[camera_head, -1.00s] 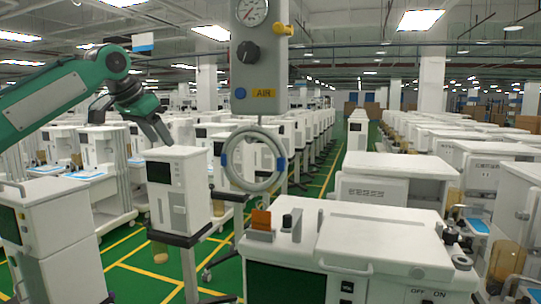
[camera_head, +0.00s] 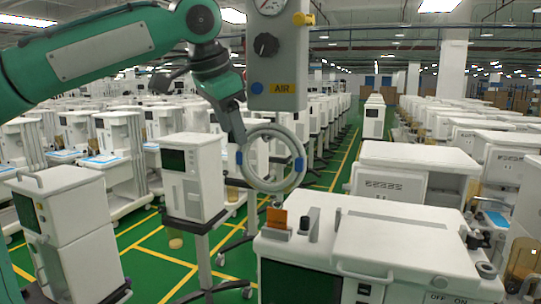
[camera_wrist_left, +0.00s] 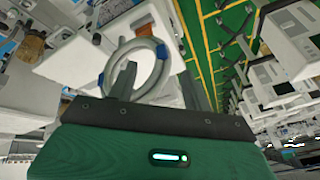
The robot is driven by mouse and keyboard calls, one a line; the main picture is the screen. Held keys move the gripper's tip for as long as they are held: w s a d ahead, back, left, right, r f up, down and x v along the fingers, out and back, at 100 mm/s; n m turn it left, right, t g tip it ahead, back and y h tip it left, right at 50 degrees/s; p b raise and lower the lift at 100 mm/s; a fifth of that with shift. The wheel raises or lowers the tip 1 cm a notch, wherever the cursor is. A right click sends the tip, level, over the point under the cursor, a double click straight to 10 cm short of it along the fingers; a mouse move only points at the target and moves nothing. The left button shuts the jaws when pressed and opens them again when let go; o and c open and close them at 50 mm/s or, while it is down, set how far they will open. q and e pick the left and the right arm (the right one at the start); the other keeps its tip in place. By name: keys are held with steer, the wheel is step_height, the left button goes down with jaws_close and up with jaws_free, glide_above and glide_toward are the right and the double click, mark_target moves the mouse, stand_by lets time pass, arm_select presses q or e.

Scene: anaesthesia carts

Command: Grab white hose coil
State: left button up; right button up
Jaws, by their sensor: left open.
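The white hose coil (camera_head: 272,188) is a ring with blue bands, hanging upright below the grey AIR panel (camera_head: 277,65). It also shows in the left wrist view (camera_wrist_left: 160,76). My left gripper (camera_head: 240,142) is open, pointing down at the coil's upper left side in the head view. In the left wrist view its fingers (camera_wrist_left: 158,74) overlap the coil, one in front of its left part and one to its right. I cannot tell whether they touch it. My right gripper is not in view.
A white cart (camera_head: 390,245) with an orange block (camera_head: 277,219) on top stands below the coil. Another white machine (camera_head: 190,180) stands to the left. Rows of carts fill the hall, with green floor aisles between them.

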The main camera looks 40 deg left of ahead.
mark_target(239, 148)
arm_select(q)
steer(key=p+x, duration=0.1)
steer(key=x, duration=0.1)
steer(key=p+x, duration=0.1)
steer(key=x, duration=0.1)
steer(key=p+x, duration=0.1)
steer(key=shift+w+a+f, duration=0.25)
steer(key=shift+w+a, duration=0.1)
steer(key=shift+a, duration=0.05)
steer(key=shift+d, duration=0.1)
steer(key=shift+r, duration=0.1)
jaws_close()
